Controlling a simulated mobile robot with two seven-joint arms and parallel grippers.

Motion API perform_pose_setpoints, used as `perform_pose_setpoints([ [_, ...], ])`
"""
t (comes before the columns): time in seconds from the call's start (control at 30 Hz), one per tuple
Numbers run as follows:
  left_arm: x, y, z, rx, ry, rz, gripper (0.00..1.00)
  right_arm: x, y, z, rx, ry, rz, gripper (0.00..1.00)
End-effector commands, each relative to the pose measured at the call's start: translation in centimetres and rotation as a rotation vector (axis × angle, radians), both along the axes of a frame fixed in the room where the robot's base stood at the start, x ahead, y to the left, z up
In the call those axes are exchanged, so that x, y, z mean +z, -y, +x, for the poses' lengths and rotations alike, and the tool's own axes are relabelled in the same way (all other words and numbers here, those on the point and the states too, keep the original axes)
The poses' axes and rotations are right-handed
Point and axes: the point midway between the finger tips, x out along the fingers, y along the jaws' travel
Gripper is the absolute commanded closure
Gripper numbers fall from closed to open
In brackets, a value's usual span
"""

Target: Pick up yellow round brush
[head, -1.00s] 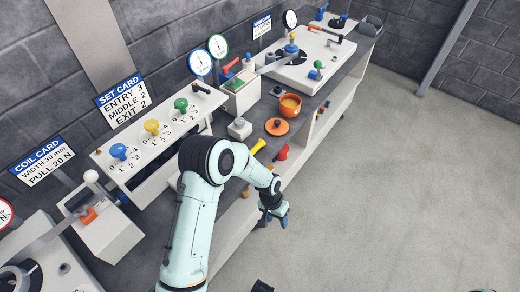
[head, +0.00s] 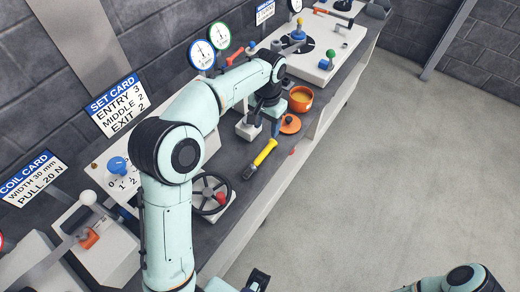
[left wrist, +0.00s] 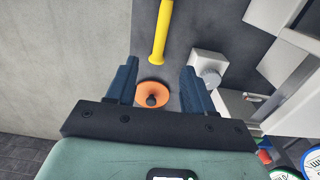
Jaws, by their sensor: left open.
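The yellow round brush (head: 265,152) lies on the grey bench top, its yellow handle pointing up and right and its dark head at the lower left end. My left gripper (head: 270,120) is above the bench just beyond the handle end, near the orange lid. In the left wrist view the yellow handle (left wrist: 161,30) shows at top centre, ahead of the open fingers (left wrist: 158,85) and not between them. The brush head is cut off in that view. My right gripper is not clearly seen.
An orange lid with a black knob (head: 289,124) lies beside the gripper, with an orange pot (head: 300,98) behind it. A grey block (left wrist: 208,66) stands close to the right finger. A black handwheel (head: 211,194) is nearer me. The bench edge runs along the right.

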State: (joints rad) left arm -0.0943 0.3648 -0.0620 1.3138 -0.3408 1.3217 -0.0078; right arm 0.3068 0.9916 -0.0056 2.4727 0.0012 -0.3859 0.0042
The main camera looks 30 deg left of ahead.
Motion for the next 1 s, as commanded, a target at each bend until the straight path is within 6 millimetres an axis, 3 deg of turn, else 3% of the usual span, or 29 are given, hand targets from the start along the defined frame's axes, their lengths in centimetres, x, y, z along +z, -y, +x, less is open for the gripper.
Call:
perform_pose_setpoints([
  [0.3, -6.2, 0.0, -0.1, 0.001, -0.005, 0.000, 0.48, -1.2, 0.0, -0.6, 0.000, -0.008, -0.001, 0.66],
  [0.57, -8.2, -0.1, -0.1, 0.001, -0.004, 0.000, 0.48, -1.3, 0.0, -0.7, -0.001, -0.008, 0.000, 0.66],
  [0.83, -12.0, -0.5, -0.4, 0.001, -0.005, -0.001, 0.48, -1.6, 0.0, -0.8, 0.000, -0.009, 0.000, 0.66],
  [1.0, -12.9, -0.4, -0.3, 0.001, -0.003, -0.001, 0.48, -1.7, 0.0, -0.8, 0.000, -0.009, 0.000, 0.66],
])
